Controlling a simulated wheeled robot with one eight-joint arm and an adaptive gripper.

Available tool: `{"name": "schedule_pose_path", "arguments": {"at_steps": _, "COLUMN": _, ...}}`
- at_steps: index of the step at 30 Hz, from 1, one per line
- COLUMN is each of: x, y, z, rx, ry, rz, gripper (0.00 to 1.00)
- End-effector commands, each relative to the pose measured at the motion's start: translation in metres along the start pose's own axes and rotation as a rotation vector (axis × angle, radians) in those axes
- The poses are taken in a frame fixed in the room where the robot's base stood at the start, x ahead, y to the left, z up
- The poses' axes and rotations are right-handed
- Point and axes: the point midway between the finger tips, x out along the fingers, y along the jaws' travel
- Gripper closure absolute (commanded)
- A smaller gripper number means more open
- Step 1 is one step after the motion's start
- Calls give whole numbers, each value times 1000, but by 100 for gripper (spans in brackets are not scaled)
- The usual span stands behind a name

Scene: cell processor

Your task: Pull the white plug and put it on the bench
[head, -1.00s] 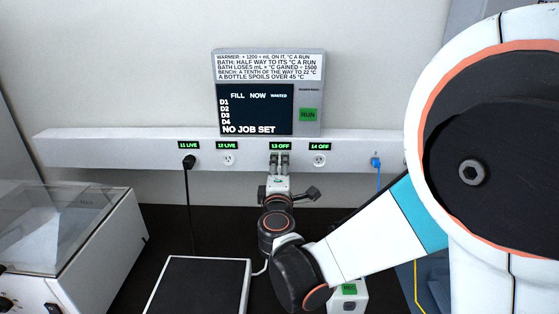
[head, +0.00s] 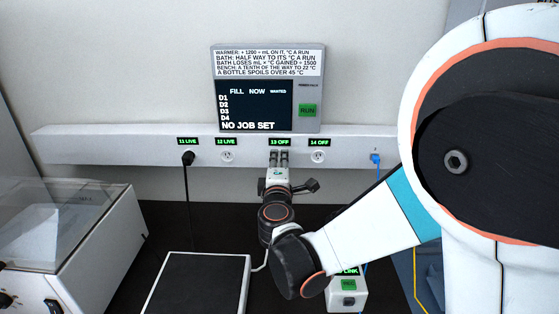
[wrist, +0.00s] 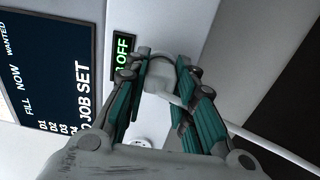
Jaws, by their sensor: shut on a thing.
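My gripper (head: 279,158) is at the wall rail in front of the socket labelled 13 OFF. In the wrist view, my gripper (wrist: 172,90) is shut on the white plug (wrist: 160,77), which sits between the green fingers. A white cable (wrist: 235,128) runs from the plug toward the lower right. In the head view the plug is hidden by the gripper, and I cannot tell whether it is fully seated in the socket. The dark bench (head: 215,228) lies below the rail.
A black plug (head: 188,158) is in socket 11 and a blue plug (head: 375,159) is at the rail's right. A flat black plate (head: 200,285), a clear-lidded box (head: 75,245) and a small white unit (head: 348,298) occupy the bench. A screen (head: 255,105) stands above the rail.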

Motion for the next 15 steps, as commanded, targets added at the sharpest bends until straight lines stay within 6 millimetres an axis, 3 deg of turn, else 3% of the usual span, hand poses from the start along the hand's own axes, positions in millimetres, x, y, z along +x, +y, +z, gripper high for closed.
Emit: {"name": "schedule_pose_path", "arguments": {"at_steps": 15, "x": -16, "y": -1, "z": 0, "rx": 1, "ry": 1, "rz": 0, "gripper": 100}}
